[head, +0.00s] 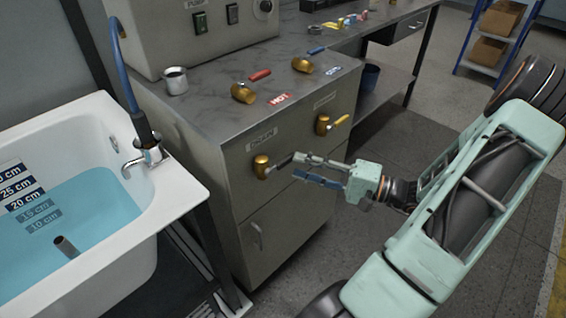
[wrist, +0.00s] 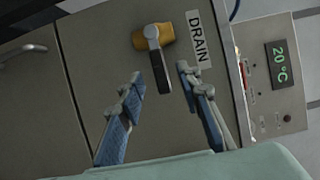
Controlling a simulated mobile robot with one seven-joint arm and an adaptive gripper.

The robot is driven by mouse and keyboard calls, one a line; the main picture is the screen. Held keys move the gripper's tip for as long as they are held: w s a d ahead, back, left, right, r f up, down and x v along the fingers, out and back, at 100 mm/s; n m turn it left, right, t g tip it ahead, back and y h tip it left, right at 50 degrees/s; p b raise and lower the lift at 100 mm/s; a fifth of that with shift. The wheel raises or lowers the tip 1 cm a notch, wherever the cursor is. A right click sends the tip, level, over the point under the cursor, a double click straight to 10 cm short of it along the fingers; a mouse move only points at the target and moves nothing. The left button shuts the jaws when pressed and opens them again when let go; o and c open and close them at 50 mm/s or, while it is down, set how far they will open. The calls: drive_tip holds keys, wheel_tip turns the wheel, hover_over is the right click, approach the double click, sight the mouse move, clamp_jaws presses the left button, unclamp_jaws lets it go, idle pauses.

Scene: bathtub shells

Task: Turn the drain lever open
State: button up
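The drain valve (head: 262,166) has a brass body on the cabinet front, below and left of centre of the DRAIN label (head: 262,139). In the wrist view its brass body (wrist: 165,35) carries a grey lever (wrist: 152,38) with a black grip (wrist: 162,78). The lever points sideways, to the right in the head view. My gripper (head: 293,166) is open in front of the cabinet. In the wrist view its fingertips (wrist: 160,72) stand on either side of the black grip, with gaps. I cannot tell whether the grip lies at fingertip depth.
A second brass valve (head: 322,124) with a yellow lever is up and right. Brass taps (head: 243,92) with red and blue levers stand on the counter. The bathtub (head: 170,190) with blue water is left. A panel reads 20 °C (wrist: 279,60). The floor (head: 300,260) beside the cabinet is clear.

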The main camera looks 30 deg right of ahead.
sight(287, 163)
drive_tip(key=x, duration=0.6)
drive_tip(key=shift+s+b, duration=0.1)
drive_tip(key=shift+b, duration=0.2)
drive_tip(key=shift+c, duration=0.7)
clamp_jaws()
